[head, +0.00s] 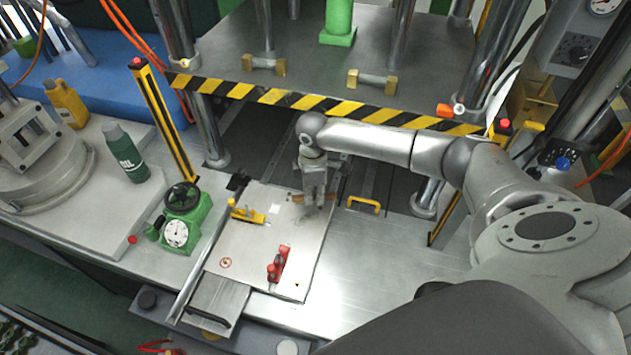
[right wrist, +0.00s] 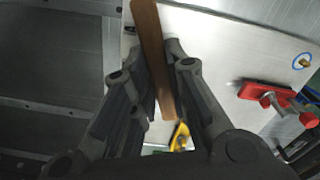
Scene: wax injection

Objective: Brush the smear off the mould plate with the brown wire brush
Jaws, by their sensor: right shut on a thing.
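The mould plate (head: 255,250) is a flat pale plate on the metal bench in the head view; it also shows in the right wrist view (right wrist: 215,45). My right gripper (head: 314,203) is over its far right corner. In the right wrist view my right gripper (right wrist: 160,85) is shut on the brown handle of the wire brush (right wrist: 152,50). A bit of the brown brush (head: 297,199) shows beside the fingers in the head view. Its bristles are hidden. I cannot make out the smear clearly; the fingers may cover part of it. My left gripper is not in view.
A red clamp (head: 278,264) and a yellow clamp (head: 247,213) stand on the plate. A green dial gauge stand (head: 182,220) and a green oil bottle (head: 124,152) are to the left. The striped press edge (head: 315,102) is behind my arm. Bench right of the plate is clear.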

